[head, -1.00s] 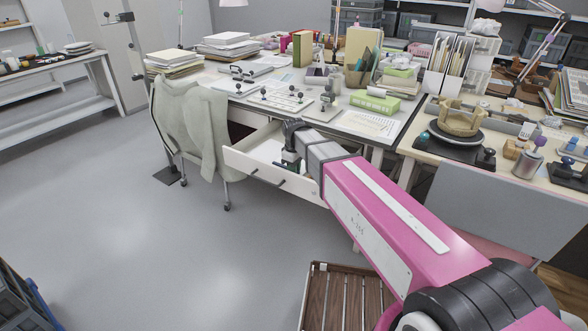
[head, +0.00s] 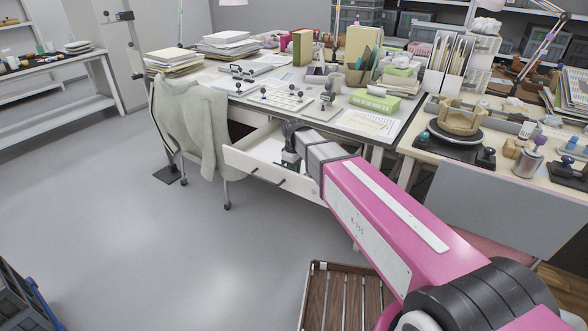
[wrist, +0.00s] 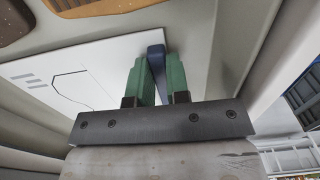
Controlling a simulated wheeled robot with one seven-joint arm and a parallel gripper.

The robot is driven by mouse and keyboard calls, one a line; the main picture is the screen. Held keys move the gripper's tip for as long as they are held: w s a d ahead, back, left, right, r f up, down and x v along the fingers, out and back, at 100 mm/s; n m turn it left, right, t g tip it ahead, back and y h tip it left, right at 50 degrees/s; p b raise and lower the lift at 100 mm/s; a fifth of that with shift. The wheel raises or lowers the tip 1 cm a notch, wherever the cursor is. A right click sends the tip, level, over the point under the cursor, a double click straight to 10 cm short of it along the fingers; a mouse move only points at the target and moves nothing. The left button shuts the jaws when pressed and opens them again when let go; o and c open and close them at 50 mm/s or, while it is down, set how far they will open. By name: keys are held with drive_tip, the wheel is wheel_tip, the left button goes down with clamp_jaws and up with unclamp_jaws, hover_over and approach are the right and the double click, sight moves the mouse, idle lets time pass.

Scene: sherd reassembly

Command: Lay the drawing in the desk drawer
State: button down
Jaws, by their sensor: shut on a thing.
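The desk drawer (head: 238,162) is pulled open under the desk in the head view. My gripper (head: 288,167) reaches down into it near its right side. In the wrist view, the drawing (wrist: 75,85) is a white sheet with a black outline and grey bars, inside the drawer. My gripper's green fingers (wrist: 156,82) are closed on a dark blue grip piece (wrist: 156,62) at the sheet's right edge. My gripper hides part of the sheet. I cannot tell whether the sheet lies flat on the drawer bottom.
Brown items (wrist: 90,6) show at the top of the wrist view. The desk top (head: 402,106) above the drawer is crowded. A chair with a draped coat (head: 205,125) stands left of the drawer. A slatted wooden crate (head: 345,295) is on the floor. Open floor lies left.

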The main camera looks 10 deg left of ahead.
drive_tip(key=shift+f, duration=0.1)
idle(0.7)
drive_tip(key=c, duration=0.5)
unclamp_jaws()
drive_tip(key=shift+c, duration=0.2)
drive_tip(key=shift+r, duration=3.5)
